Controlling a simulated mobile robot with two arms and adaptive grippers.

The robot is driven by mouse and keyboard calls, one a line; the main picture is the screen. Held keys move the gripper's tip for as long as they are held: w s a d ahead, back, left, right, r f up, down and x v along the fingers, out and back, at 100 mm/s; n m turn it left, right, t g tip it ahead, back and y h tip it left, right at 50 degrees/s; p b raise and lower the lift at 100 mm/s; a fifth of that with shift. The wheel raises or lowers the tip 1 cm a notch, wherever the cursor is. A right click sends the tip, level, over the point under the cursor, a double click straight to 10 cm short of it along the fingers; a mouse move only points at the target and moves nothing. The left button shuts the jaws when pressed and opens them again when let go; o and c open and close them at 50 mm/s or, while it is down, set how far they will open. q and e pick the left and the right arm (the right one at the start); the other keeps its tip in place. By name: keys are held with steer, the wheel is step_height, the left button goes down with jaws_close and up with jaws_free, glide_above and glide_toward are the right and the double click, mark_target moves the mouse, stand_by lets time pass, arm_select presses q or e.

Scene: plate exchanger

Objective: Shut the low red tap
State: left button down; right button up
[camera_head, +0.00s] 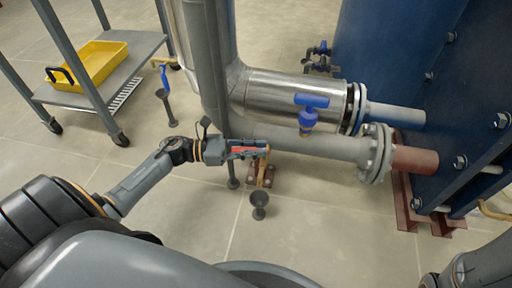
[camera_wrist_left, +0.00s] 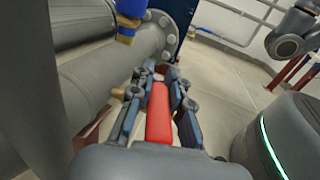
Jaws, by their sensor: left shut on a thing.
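The low red tap (camera_head: 247,151) is below the grey horizontal pipe in the head view, with brass-coloured parts beside and under it. My left gripper (camera_head: 250,149) reaches in from the left and is shut on its red handle. In the left wrist view the red handle (camera_wrist_left: 158,115) lies lengthwise between the two dark fingers of the left gripper (camera_wrist_left: 160,85). The fingers hide part of the handle's sides, and the tap's valve body is mostly hidden. My right gripper is not in view.
The grey pipe (camera_head: 300,144) runs just above the gripper to a flange (camera_head: 376,153) by the blue exchanger (camera_head: 420,80). A blue tap (camera_head: 308,112) stands above. A dark funnel (camera_head: 260,201) is below. A trolley with a yellow tray (camera_head: 95,62) stands at left.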

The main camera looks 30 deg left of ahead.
arm_select(q)
steer(key=c, duration=1.2)
jaws_free()
steer(key=v, duration=1.2)
